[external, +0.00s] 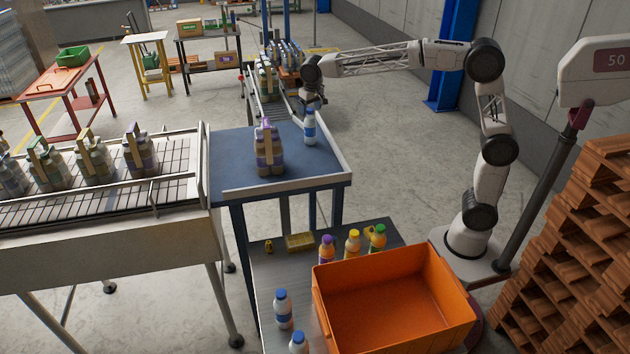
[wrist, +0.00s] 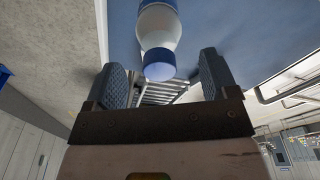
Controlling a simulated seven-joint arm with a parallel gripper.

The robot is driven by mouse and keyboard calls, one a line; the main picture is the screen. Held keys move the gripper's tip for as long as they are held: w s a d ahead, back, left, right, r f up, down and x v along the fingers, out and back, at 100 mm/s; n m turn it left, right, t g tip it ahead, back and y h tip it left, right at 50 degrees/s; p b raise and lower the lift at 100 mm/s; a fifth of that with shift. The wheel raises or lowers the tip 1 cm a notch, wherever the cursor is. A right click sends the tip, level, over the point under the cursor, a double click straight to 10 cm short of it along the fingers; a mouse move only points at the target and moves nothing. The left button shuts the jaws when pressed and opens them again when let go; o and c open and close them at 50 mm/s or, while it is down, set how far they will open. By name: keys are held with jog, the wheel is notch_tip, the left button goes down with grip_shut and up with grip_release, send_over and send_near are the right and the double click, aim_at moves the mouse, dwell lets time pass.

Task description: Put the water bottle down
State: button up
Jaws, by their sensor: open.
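The water bottle (external: 310,128), white with a blue label and blue cap, stands upright near the right edge of the blue table (external: 233,150). In the wrist view the bottle (wrist: 158,35) shows with its blue cap toward my gripper. My gripper (external: 311,101) is just above the bottle, at the end of my outstretched arm. In the wrist view my gripper's two dark ribbed fingers (wrist: 163,83) are spread wide, with a gap on both sides of the bottle cap. Nothing is held between them.
A bottle pack (external: 268,152) stands left of the bottle on the blue table. A metal rail (external: 331,148) runs along the table's right edge. An orange crate (external: 393,300) and several loose bottles sit on the lower table. A conveyor (external: 100,185) with packs is at left.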

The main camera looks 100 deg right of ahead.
jog(key=r, duration=0.6)
jog(key=a+r, duration=0.1)
jog(key=r, duration=0.1)
jog(key=shift+s+r, duration=0.2)
jog(key=shift+r, duration=0.2)
dwell(0.4)
jog(key=s+a+f+n, duration=0.2)
jog(key=s+a, duration=0.3)
jog(key=a, duration=0.4)
jog(key=s+a+f+n+t, duration=0.1)
jog(key=s+a+f+n, duration=0.15)
jog(key=s+a, duration=0.45)
jog(key=s+a+f+n, duration=0.2)
jog(key=a, duration=0.9)
jog(key=s+a+f+n, duration=0.3)
jog(key=s+a+f, duration=0.4)
jog(key=s, duration=0.4)
jog(key=s+a+f+n+t+y, duration=0.1)
jog(key=s+a+f+n, duration=0.2)
jog(key=s+a+f, duration=0.5)
jog(key=s+f, duration=0.1)
jog(key=s, duration=0.2)
jog(key=shift+s, duration=0.2)
